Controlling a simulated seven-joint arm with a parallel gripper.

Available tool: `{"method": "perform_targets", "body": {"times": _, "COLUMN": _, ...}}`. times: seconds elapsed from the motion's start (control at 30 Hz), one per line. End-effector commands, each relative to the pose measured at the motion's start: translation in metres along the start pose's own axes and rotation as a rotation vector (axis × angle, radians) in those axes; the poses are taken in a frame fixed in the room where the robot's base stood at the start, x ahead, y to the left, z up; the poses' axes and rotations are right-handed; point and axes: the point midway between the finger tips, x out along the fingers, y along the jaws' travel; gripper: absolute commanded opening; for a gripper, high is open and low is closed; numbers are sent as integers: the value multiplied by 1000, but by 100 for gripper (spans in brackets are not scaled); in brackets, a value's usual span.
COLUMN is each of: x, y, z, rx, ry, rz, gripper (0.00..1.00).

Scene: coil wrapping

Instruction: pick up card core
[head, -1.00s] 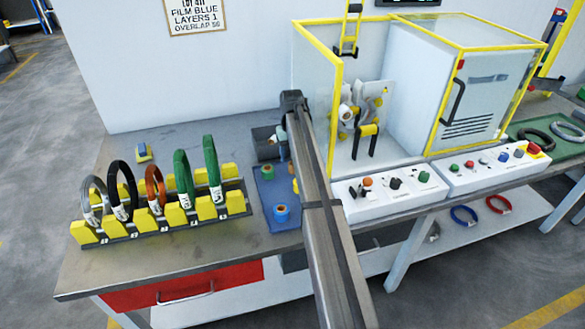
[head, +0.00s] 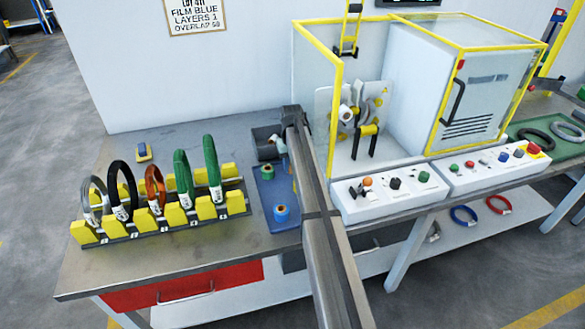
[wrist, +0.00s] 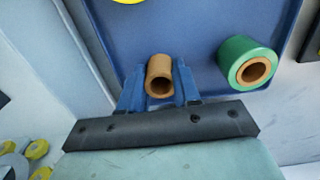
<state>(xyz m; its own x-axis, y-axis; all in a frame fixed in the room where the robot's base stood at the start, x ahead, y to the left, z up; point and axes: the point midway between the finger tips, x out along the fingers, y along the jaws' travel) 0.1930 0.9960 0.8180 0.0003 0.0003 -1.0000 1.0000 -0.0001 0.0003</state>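The card core (wrist: 159,74) is a short brown tube in the wrist view, its hollow end facing the camera. My gripper (wrist: 160,82) has its two blue fingers on either side of it, one left and one right. The fingers are very close to its sides, and I cannot tell if they press on it. In the head view my gripper's fingers and the card core are hidden by my arm. The blue tray (head: 283,189) shows beside my arm, and its floor lies below the core in the wrist view.
A green roll (wrist: 246,64) stands right of the core; it also shows in the head view (head: 267,172). A blue roll (head: 281,213) is at the tray's front. A grey bin (head: 264,143) is behind. The yellow coil rack (head: 160,222) stands left, the guarded machine (head: 335,75) right.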

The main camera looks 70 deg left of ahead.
Motion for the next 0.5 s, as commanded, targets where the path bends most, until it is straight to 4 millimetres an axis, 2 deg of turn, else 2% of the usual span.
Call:
{"method": "perform_targets", "body": {"times": 0.03, "x": 0, "y": 0, "z": 0, "rx": 0, "ry": 0, "rz": 0, "gripper": 24}}
{"method": "perform_targets", "body": {"times": 0.23, "x": 0, "y": 0, "z": 0, "rx": 0, "ry": 0, "rz": 0, "gripper": 4}}
{"method": "perform_targets", "body": {"times": 0.5, "x": -1, "y": 0, "z": 0, "rx": 0, "ry": 0, "rz": 0, "gripper": 3}}
